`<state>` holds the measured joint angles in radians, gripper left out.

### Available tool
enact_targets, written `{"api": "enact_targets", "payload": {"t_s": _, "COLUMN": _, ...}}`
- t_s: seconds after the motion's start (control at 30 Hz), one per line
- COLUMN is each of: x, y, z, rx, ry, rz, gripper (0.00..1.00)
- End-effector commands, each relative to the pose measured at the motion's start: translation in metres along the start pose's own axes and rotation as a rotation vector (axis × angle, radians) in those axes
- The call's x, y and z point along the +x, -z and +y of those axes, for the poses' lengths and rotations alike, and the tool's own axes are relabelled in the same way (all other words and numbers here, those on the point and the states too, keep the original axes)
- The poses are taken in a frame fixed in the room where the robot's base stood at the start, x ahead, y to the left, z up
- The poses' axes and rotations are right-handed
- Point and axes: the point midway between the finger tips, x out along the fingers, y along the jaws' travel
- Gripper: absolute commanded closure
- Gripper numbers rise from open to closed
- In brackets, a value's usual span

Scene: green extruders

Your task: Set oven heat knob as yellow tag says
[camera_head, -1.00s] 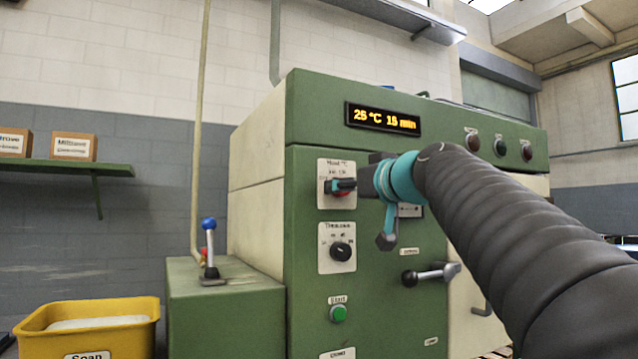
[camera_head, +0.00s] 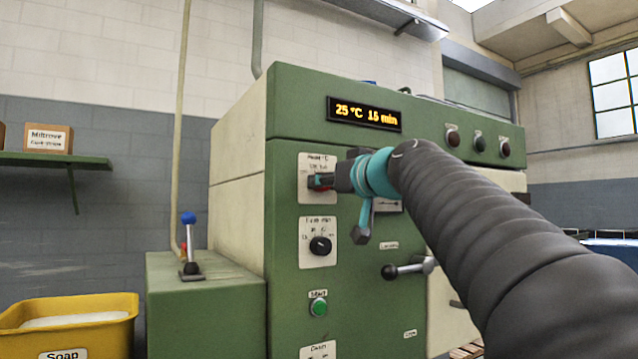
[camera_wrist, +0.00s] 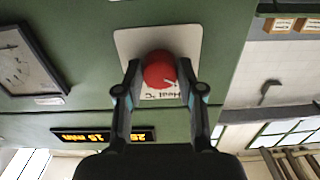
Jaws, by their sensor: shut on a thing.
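The red heat knob (camera_wrist: 160,70) sits on a white plate (camera_wrist: 197,42) marked "Heat °C" on the green oven (camera_head: 285,240). A pale pointer line shows on the knob in the wrist view, but the scale is too small or covered to read. My gripper (camera_wrist: 159,76) is shut on the knob, one finger on each side. In the head view my gripper (camera_head: 322,181) covers most of the knob. The oven display (camera_head: 364,114) reads 25 °C 15 min. I see no yellow tag in either current view.
Below the heat plate are a black timer knob (camera_head: 320,245) and a green start button (camera_head: 319,307). A black-ended handle (camera_head: 408,269) sticks out at their right. A blue-topped lever (camera_head: 189,245) and a yellow soap bin (camera_head: 110,328) stand at left.

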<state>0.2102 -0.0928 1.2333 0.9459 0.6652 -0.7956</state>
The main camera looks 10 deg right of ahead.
Motion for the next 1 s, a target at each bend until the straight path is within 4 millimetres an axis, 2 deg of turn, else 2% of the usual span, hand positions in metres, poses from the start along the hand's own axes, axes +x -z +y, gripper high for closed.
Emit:
{"api": "enact_targets", "payload": {"t_s": 0.27, "x": 0.0001, "y": -0.0001, "z": -0.0004, "rx": 0.159, "ry": 0.0, "rz": 0.0, "gripper": 0.97}}
{"api": "enact_targets", "payload": {"t_s": 1.0, "x": -0.0001, "y": 0.0016, "z": -0.0018, "rx": 0.856, "ry": 0.0, "rz": -0.001, "gripper": 0.97}}
